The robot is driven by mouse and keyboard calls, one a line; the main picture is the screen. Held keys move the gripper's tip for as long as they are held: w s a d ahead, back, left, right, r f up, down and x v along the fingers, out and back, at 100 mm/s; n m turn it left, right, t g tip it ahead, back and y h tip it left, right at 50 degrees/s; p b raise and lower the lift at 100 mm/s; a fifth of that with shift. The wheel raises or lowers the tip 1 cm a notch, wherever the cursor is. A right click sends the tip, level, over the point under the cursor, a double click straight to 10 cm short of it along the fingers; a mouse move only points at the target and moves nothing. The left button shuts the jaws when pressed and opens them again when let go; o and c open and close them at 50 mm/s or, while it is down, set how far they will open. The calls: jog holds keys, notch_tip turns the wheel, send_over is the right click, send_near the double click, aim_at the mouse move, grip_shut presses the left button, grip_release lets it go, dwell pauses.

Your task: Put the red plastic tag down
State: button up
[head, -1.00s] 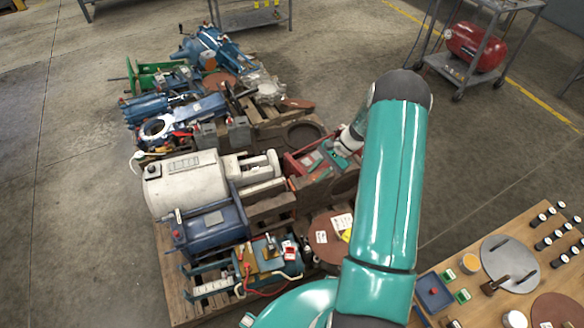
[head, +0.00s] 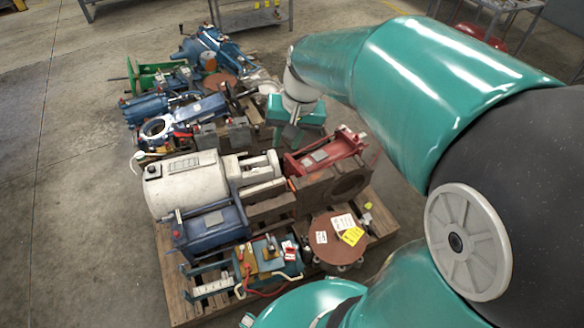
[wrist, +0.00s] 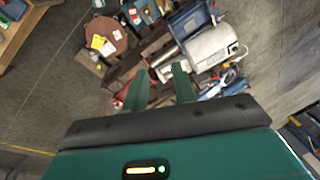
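My gripper (head: 287,142) is above the loaded pallet, behind the red bracket (head: 325,153). In the wrist view my gripper (wrist: 158,72) has its two teal fingers well apart, with nothing visible held between them. I cannot pick out the red plastic tag with certainty. A small orange-red piece (head: 291,184) shows at the left end of the bracket's dark block. A red and white label (head: 288,250) lies on the teal machine at the front. Either is too small to identify.
A wooden pallet (head: 190,312) carries a white motor (head: 182,184), a blue motor (head: 212,232) and a brown disc (head: 324,252) with white and yellow labels. More machines crowd the pallet behind. Concrete floor (head: 75,220) is clear to the left.

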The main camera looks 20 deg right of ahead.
jog(key=s+a+r+n+t+h, duration=0.1)
jog(key=s+a+r+n, duration=0.1)
jog(key=s, duration=0.4)
jog(key=s+a+r+n+t, duration=0.2)
jog(key=s+r, duration=0.1)
jog(key=s, duration=0.3)
jog(key=shift+s+a+r+t+h, duration=0.2)
jog(key=shift+s+a+t+h, duration=0.1)
jog(key=shift+s+h, duration=0.1)
dwell(0.4)
